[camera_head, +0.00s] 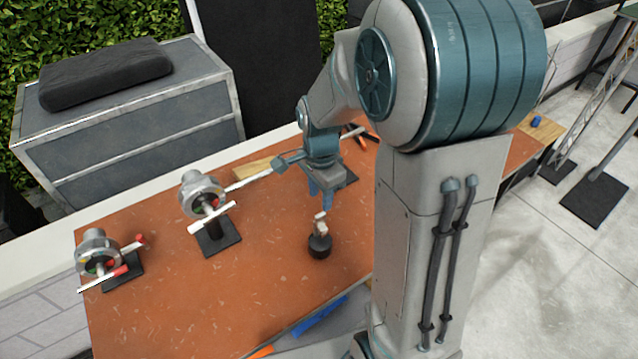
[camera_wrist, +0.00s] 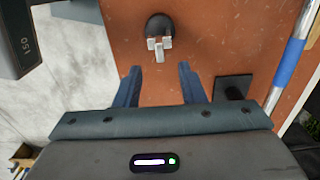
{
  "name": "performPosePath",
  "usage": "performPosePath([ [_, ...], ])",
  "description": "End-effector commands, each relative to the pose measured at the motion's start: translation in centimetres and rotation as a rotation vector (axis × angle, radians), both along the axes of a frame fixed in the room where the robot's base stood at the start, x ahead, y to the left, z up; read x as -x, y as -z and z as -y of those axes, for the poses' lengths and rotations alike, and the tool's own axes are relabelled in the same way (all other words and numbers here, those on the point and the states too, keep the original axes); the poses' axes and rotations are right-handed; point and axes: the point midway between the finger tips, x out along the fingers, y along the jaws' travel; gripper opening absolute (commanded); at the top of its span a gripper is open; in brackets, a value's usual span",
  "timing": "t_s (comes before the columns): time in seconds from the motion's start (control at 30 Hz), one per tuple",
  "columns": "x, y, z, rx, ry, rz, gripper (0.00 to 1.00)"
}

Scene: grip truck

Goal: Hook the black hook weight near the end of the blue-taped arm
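The black hook weight (camera_head: 320,246) stands upright on the orange-brown table, its pale metal hook on top. It also shows at the top of the wrist view (camera_wrist: 158,27). My gripper (camera_head: 321,197) points down above and slightly behind the weight in the head view. In the wrist view its two blue fingers (camera_wrist: 160,68) are apart with nothing between them, and the weight lies beyond their tips. A white arm with a blue-taped band (camera_wrist: 287,62) runs along the right of the wrist view. In the head view my gripper hides part of a white arm, so I cannot make out its blue band.
Two round metal devices on black stands, one at the left (camera_head: 98,250) and one mid-table (camera_head: 200,195), carry pale arms. A black base (camera_wrist: 232,88) lies right of my fingers. A blue object (camera_head: 320,318) lies near the front edge. The table's front left is clear.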

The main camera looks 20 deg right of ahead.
Motion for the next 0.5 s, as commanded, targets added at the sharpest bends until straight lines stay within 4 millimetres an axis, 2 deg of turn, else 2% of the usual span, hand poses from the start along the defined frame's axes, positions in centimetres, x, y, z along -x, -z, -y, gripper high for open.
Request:
performPosePath([
  [0.5,0.1,4.5,0.0,0.0,-0.003,0.0,0.36],
])
